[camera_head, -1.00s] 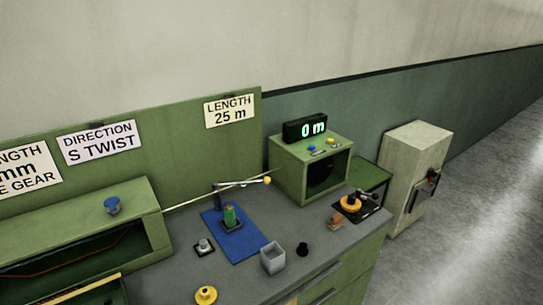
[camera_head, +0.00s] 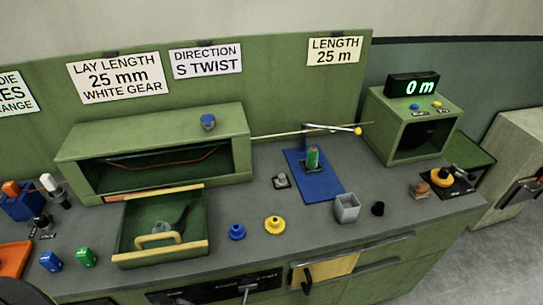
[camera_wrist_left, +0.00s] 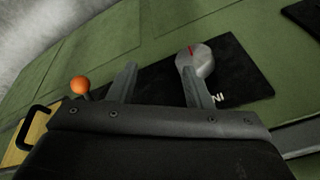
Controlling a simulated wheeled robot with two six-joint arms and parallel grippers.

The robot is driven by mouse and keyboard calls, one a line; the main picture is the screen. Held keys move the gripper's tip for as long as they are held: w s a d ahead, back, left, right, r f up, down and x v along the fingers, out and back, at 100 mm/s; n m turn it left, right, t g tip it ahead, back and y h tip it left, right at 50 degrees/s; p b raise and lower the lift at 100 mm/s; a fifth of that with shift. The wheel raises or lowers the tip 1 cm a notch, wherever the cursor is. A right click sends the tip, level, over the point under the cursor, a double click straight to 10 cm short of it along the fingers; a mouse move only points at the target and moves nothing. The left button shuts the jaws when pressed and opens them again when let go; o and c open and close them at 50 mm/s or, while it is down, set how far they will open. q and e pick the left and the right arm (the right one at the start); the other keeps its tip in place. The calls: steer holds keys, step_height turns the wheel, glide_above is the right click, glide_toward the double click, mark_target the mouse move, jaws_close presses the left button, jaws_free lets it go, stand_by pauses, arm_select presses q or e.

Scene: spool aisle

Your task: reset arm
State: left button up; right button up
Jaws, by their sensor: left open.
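My left gripper (camera_wrist_left: 158,78) is open in the left wrist view, with clear space between its fingers. A grey round knob (camera_wrist_left: 205,57) with a red mark sits on a black plate (camera_wrist_left: 242,78), behind the right finger. An orange ball (camera_wrist_left: 80,86) on a short stem shows left of the left finger. I cannot tell whether either finger touches anything. Neither gripper shows clearly in the head view. My right gripper is out of view.
A green counter box (camera_head: 380,115) stands at the right.

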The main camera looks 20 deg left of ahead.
arm_select(q)
steer(key=s+f+g+b, duration=0.1)
steer(key=s+f+b, duration=0.15)
steer(key=f, duration=0.85)
steer(key=s+f+b, duration=0.1)
steer(key=s+f, duration=0.2)
steer(key=f, duration=0.7)
steer(key=s+d+f+b, duration=0.1)
steer(key=s+f+b, duration=0.2)
steer(key=s+f, duration=0.8)
steer(key=shift+s+f+g+h, duration=0.3)
steer(key=shift+s+f+g, duration=0.1)
steer(key=shift+f, duration=0.35)
